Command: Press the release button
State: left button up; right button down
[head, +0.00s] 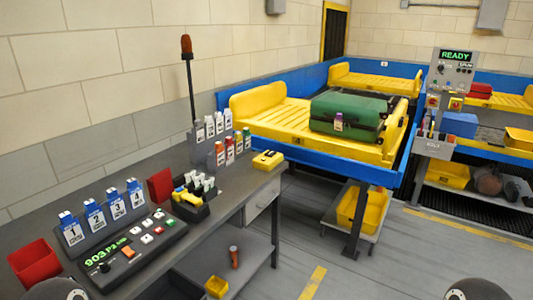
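No button in view carries a label I can read as release. A control console (112,276) on the grey bench at the left has a green display and several small white, red and orange buttons. A grey control post (452,74) at the right shows READY in green, with knobs on its panel. Below that panel are small yellow boxes with red buttons (433,102). Neither gripper is in view; only dark rounded parts of mine show at the bottom edge.
A green suitcase (350,104) lies on the yellow tray (262,112) of the blue-framed conveyor (325,159). The bench (215,209) also holds numbered blue-topped holders (95,216), a red bin (35,265) and a tall beacon (186,48). Open floor (400,260) lies at the lower right.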

aim_at(271, 153)
jog(key=u, duration=0.05)
jog(key=i, duration=0.8)
jog(key=z, duration=0.2)
jog(key=k, duration=0.8)
jog(key=u, duration=0.2)
jog(key=i, duration=0.85)
jog(key=z, duration=0.45)
